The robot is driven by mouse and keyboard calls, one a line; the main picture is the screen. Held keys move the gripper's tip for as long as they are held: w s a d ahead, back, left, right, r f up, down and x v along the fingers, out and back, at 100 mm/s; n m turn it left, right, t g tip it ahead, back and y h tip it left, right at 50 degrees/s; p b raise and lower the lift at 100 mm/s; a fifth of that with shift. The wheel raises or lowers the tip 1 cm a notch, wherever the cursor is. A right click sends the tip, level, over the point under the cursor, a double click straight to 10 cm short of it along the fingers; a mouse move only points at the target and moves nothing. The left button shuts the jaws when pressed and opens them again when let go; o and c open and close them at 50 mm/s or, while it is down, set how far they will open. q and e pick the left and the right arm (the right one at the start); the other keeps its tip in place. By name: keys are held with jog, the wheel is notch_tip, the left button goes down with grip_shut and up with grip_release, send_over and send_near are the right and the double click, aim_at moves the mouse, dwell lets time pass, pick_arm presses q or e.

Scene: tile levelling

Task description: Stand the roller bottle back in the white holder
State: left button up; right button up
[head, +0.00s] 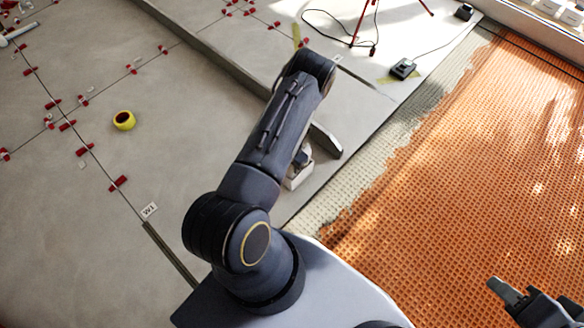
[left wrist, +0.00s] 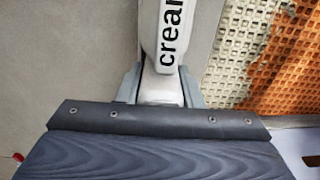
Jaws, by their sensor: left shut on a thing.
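In the left wrist view my left gripper (left wrist: 160,84) is shut on a pale white-grey thing (left wrist: 168,25) with large dark letters beginning "crea". I take it for the roller bottle; its far end runs out of the picture. In the head view my left arm hides most of the left gripper's work area. A small white thing with a dark part (head: 299,176) shows beside the arm; I cannot tell whether it is the bottle or the white holder. The holder is not clearly seen elsewhere. My right gripper (head: 507,291) is at the lower right, its opening unclear.
Orange matting (head: 470,160) covers the floor at the right. A small black box (head: 403,69) with a cable and red tripod legs (head: 362,20) stand at the back.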

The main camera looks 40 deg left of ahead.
pick_arm(q)
jog(key=shift+f, duration=0.55)
jog(key=shift+r, duration=0.1)
pick_arm(e)
jog(key=shift+f, duration=0.2)
pick_arm(q)
jog(key=o, duration=1)
jog(key=shift+c, duration=0.2)
